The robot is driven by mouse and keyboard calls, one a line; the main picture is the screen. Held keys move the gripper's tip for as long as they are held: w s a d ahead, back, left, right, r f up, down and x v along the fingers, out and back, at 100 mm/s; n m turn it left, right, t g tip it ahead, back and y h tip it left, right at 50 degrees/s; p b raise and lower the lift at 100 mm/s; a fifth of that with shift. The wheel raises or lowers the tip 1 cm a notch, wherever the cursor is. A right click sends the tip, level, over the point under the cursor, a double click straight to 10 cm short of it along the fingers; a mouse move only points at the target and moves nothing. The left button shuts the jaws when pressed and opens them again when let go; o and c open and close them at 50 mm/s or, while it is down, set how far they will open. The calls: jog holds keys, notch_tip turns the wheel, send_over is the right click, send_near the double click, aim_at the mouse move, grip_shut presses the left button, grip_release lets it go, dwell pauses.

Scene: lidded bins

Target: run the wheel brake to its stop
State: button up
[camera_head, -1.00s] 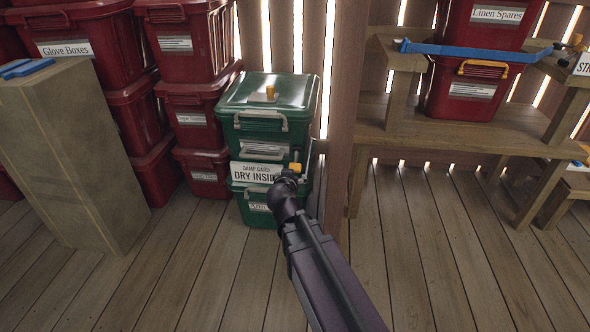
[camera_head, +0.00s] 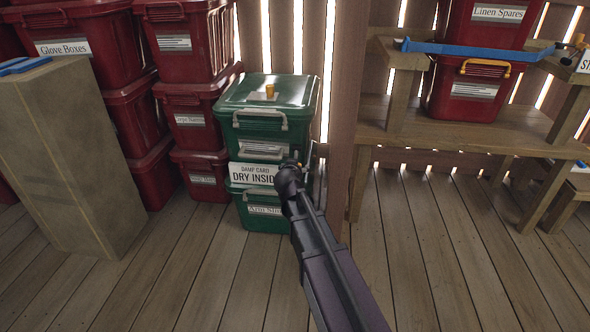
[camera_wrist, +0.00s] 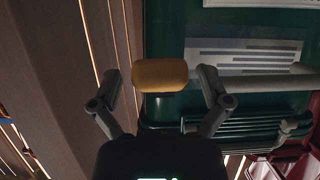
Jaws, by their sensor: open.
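A yellow-orange knob (camera_wrist: 160,74) shows in the wrist view, in front of the green bins; I take it for the brake's handle. My gripper (camera_wrist: 158,80) is open, with one finger on each side of the knob and a small gap at each. In the head view my gripper (camera_head: 296,160) is at the right front edge of the green bins, mostly hidden by my own wrist, and the knob is hidden there. The stacked green bins (camera_head: 262,130) carry a "DRY INSIDE" card (camera_head: 252,174). No wheel can be made out.
Stacked red bins (camera_head: 195,95) stand left of the green ones. A wooden block (camera_head: 75,160) is at the left. A wooden post (camera_head: 345,110) and shelf (camera_head: 460,130) are on the right. Another yellow knob (camera_head: 270,91) sits on the green lid. The plank floor (camera_head: 200,270) in front is clear.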

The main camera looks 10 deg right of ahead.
jog(key=shift+c, duration=0.2)
jog(key=c, duration=1.1)
